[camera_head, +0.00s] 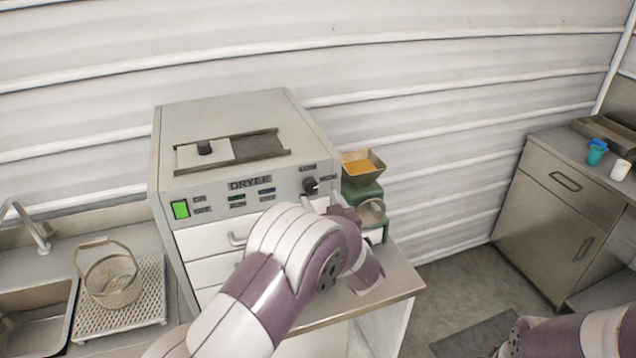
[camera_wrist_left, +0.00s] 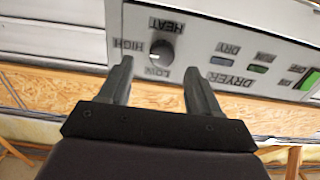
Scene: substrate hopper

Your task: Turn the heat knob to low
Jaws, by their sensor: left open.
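The dryer (camera_head: 240,135) is a grey box with a front control panel. Its round dark heat knob (camera_head: 310,185) is at the panel's right end. In the left wrist view the panel is upside down, with the knob (camera_wrist_left: 161,52) between the words HEAT, HIGH and LOW. A light mark on the knob appears to face the HIGH side. My left gripper (camera_wrist_left: 158,68) is open, its two fingertips apart and pointing toward the panel around the knob's place in that picture. Contact cannot be told.
A green device with a yellow-filled hopper (camera_head: 362,166) stands close right of the dryer. A green lit switch (camera_head: 180,209) is at the panel's left end. A basket (camera_head: 112,280) and sink are at left. A cabinet (camera_head: 565,200) stands at far right, with open floor between.

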